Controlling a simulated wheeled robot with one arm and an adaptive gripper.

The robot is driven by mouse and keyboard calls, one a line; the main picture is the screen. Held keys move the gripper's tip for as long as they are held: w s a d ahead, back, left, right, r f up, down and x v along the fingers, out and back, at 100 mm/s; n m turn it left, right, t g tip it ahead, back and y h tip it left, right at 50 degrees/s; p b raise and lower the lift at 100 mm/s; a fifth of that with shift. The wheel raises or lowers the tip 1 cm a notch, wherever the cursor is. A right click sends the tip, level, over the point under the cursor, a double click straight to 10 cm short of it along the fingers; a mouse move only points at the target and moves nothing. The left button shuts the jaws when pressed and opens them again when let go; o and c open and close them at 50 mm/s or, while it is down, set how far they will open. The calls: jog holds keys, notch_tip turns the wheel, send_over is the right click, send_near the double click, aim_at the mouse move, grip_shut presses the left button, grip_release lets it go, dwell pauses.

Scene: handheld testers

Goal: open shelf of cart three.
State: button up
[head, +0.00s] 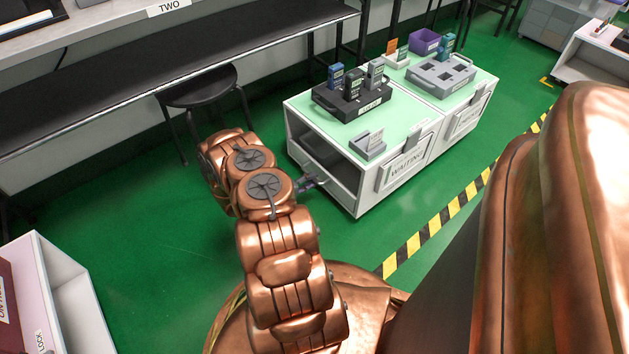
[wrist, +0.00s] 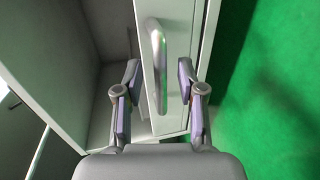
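A white cart (head: 350,185) with a pale green top and a "WAITING" plate stands at the centre of the head view. Its near end shows an open compartment (head: 333,165); no cart number is legible. My gripper (head: 312,183) is at this end, small and partly hidden by my arm. In the wrist view, my gripper (wrist: 157,105) is open, with one finger on each side of a pale panel (wrist: 177,100) and its grey bar handle (wrist: 158,50). Neither finger clearly touches the handle. A grey compartment interior (wrist: 70,65) shows left of the panel.
A black tray of handheld testers (head: 352,98) and a small grey holder (head: 368,144) stand on the cart. A black stool (head: 198,88) is behind my arm. Another white unit (head: 62,290) is at lower left. Green floor (head: 160,250) between is clear.

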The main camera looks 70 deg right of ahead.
jog(key=shift+b+x, duration=0.3)
jog(key=shift+x, duration=0.75)
grip_shut()
